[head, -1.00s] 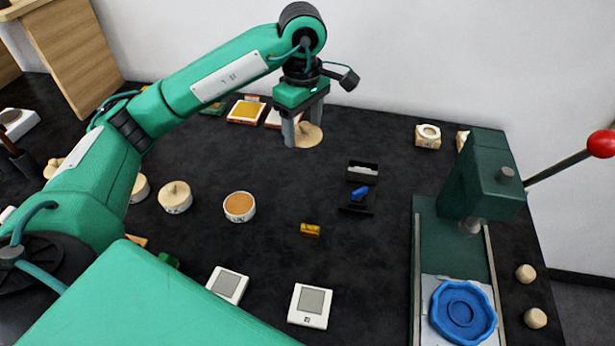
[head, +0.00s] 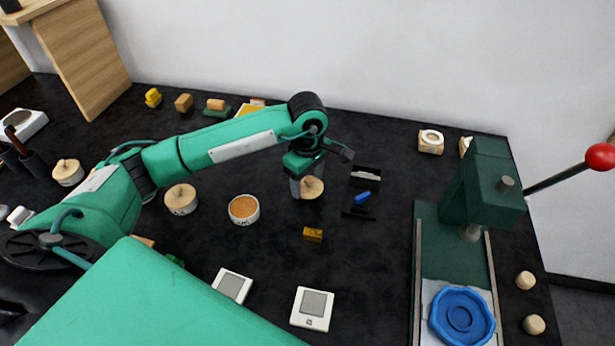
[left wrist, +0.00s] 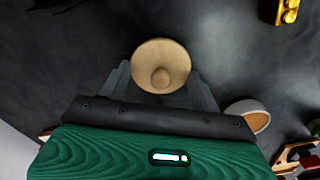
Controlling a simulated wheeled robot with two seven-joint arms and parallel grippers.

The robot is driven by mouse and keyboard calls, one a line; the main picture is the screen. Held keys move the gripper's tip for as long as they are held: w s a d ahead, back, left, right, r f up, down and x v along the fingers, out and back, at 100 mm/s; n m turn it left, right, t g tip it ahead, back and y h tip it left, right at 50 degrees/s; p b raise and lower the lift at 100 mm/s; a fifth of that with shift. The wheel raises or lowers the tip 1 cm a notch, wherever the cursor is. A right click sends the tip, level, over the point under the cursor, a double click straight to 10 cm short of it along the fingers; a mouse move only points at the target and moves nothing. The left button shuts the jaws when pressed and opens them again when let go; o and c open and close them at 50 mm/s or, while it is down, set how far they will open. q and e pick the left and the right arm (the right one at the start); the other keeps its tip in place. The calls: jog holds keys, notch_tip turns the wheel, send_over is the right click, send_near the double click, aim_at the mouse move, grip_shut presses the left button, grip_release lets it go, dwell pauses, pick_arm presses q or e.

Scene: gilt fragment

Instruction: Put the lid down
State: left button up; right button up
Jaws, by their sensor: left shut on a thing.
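The round wooden lid (head: 313,188) with a small knob is in the jaws of my left gripper (head: 308,184), low over the dark table. I cannot tell whether its underside touches the table. In the left wrist view the lid (left wrist: 160,56) shows between the fingers of my left gripper (left wrist: 162,82), its knob towards the camera. An open round pot (head: 244,210) with orange-brown contents stands to the left of the lid, apart from it; its rim also shows in the left wrist view (left wrist: 249,112). My right gripper is not in view.
A small dark holder with a blue piece (head: 362,198) stands close to the right of the lid. A yellow block (head: 313,234) lies in front. Lidded pots (head: 181,199) stand left.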

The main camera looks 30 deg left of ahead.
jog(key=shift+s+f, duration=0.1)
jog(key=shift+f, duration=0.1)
pick_arm(q)
jog(key=shift+f, duration=0.15)
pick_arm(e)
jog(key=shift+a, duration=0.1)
pick_arm(q)
jog(key=o, duration=0.8)
jog(key=shift+o, duration=0.8)
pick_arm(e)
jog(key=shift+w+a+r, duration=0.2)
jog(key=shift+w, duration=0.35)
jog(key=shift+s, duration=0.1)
